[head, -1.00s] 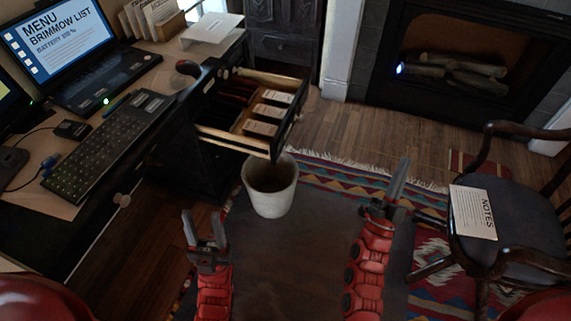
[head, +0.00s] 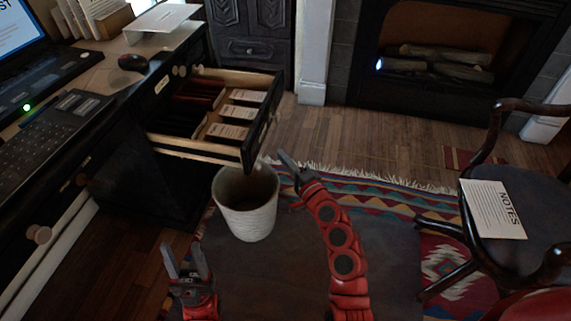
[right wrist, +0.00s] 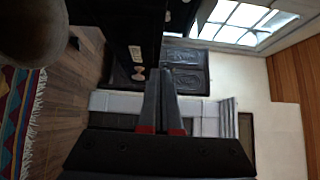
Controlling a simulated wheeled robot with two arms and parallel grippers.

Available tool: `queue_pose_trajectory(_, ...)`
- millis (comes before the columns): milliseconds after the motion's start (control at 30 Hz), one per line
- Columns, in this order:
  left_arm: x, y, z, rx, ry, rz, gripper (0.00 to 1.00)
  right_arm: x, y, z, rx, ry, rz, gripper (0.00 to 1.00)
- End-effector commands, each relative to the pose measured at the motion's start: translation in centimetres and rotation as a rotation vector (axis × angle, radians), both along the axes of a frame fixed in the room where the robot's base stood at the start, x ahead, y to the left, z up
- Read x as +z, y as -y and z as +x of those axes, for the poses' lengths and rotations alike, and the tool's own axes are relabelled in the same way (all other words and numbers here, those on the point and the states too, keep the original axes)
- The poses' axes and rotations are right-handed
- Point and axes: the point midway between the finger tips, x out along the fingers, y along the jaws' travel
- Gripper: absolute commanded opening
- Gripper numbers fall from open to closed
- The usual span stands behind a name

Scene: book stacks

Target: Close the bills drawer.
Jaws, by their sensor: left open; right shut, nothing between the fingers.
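An open drawer (head: 262,125) of the black desk is pulled out toward the right in the head view. It holds several banded paper bundles (head: 233,117) in wooden compartments; no label reading "bills" is legible to me. My right gripper (head: 284,158) is shut and empty, just outside and below the drawer's black front, and looks apart from it. In the right wrist view, its fingers (right wrist: 161,98) lie together beside a dark panel. My left gripper (head: 186,260) is open and empty, low in the picture, away from the drawer.
A pale wastebasket (head: 246,205) stands below the drawer front, between my arms. A chair (head: 490,250) with a notes sheet (head: 492,209) is at the right. Wooden floor (head: 340,135) is free right of the drawer, before the fireplace.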

Motion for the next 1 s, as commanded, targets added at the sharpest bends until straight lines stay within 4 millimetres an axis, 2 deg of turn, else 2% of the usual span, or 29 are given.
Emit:
queue_pose_trajectory(100, -0.5, 0.0, 0.0, 0.000, 0.000, 0.000, 0.50, -0.1, -1.4, 2.4, 0.004, 0.001, -0.004, 0.00)
queue_pose_trajectory(300, -1.1, 0.0, 0.0, 0.000, 0.000, 0.000, 0.50, -0.1, -3.5, 5.5, 0.005, 0.000, -0.001, 0.00)
queue_pose_trajectory(400, -1.0, 0.0, 0.0, 0.000, 0.000, 0.000, 0.50, -0.2, -4.9, 5.9, 0.002, -0.002, -0.002, 0.00)
queue_pose_trajectory(600, -1.0, 0.0, 0.0, 0.000, 0.000, 0.000, 0.50, -0.1, -6.3, 6.4, 0.000, -0.001, -0.003, 0.00)
queue_pose_trajectory(1000, -1.0, 0.0, 0.0, 0.000, 0.000, 0.000, 0.50, -0.1, -6.5, 6.5, -0.002, -0.001, -0.003, 0.00)
